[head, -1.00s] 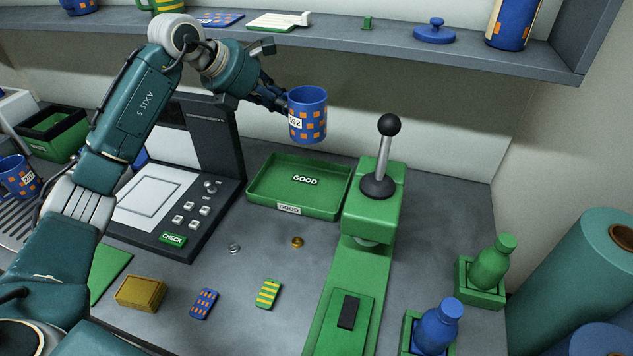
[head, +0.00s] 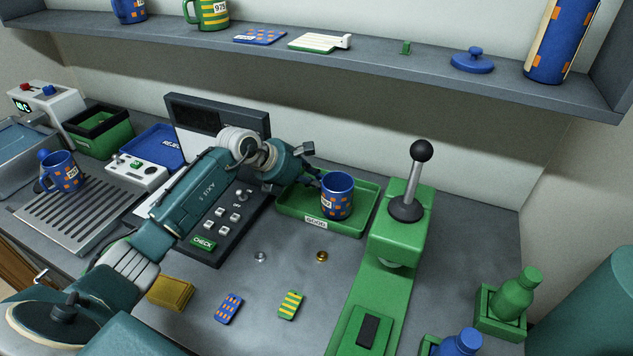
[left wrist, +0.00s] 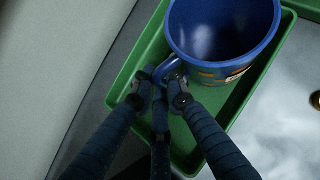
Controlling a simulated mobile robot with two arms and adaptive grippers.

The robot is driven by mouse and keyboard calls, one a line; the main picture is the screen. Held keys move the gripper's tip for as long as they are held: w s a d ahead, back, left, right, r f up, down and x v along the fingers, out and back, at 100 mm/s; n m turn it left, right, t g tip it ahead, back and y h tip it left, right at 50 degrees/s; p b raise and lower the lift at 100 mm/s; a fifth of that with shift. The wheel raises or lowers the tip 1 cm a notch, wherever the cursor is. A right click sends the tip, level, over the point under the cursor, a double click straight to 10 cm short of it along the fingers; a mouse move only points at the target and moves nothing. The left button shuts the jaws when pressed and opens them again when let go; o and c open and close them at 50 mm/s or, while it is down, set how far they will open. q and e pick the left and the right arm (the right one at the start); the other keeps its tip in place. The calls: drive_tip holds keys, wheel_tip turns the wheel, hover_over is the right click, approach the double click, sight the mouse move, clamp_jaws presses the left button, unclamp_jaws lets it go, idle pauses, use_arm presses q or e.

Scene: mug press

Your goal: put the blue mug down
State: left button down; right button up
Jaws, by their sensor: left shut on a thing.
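The blue mug with orange squares (head: 337,197) is upright at the green GOOD tray (head: 290,212), over its right part. It also shows in the left wrist view (left wrist: 222,40), with its open top toward the camera and the tray (left wrist: 140,62) beneath it. I cannot tell whether its base touches the tray floor. My left gripper (head: 315,178) is shut on the mug's handle, on the mug's left side. In the left wrist view the fingers (left wrist: 165,88) close around the handle. My right gripper is not in view.
A green press (head: 385,265) with a black-knobbed lever (head: 421,152) stands right of the tray. The check machine (head: 225,222) is to the left, behind my arm. Another blue mug (head: 62,172) sits at the far left. A shelf (head: 380,66) runs above.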

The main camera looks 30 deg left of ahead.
use_arm(q)
drive_tip(key=shift+w+f, duration=0.1)
drive_tip(key=shift+f, duration=0.3)
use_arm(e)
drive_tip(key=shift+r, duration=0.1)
use_arm(q)
drive_tip(key=shift+f, duration=0.2)
drive_tip(key=c, duration=1.9)
unclamp_jaws()
drive_tip(key=shift+o, duration=0.8)
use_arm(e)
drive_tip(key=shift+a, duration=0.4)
